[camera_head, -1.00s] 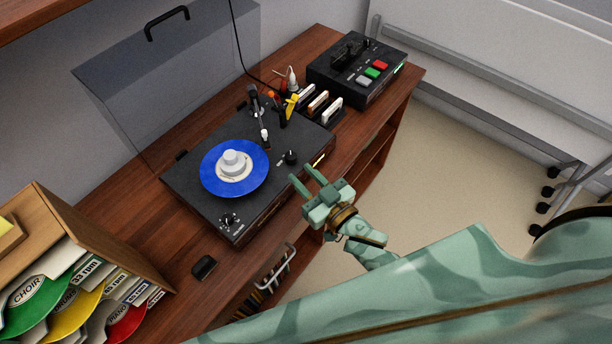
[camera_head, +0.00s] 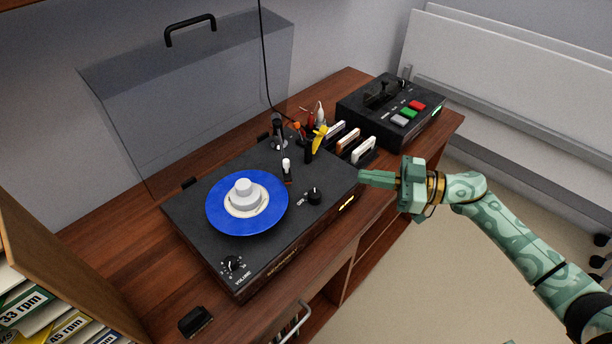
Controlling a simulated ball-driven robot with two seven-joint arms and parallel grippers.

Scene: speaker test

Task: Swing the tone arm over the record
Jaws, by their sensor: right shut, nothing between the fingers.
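The black record player (camera_head: 240,262) stands on the wooden cabinet with its clear lid (camera_head: 200,95) raised. A blue record (camera_head: 222,217) lies on it with a white centre piece (camera_head: 244,192) on top. The tone arm (camera_head: 281,152) is a thin arm at the back right of the deck, with its white-tipped head (camera_head: 287,170) to the right of the record, not over it. My right gripper (camera_head: 364,179) is shut and empty. Its fingers point left, just off the player's right edge, to the right of the tone arm. My left gripper is out of view.
A black box with coloured buttons (camera_head: 392,110) stands at the back right. Several small items (camera_head: 357,148) and a yellow-topped object (camera_head: 320,135) stand behind the gripper. A record rack (camera_head: 40,262) is at the lower left. A small black object (camera_head: 196,321) lies at the front.

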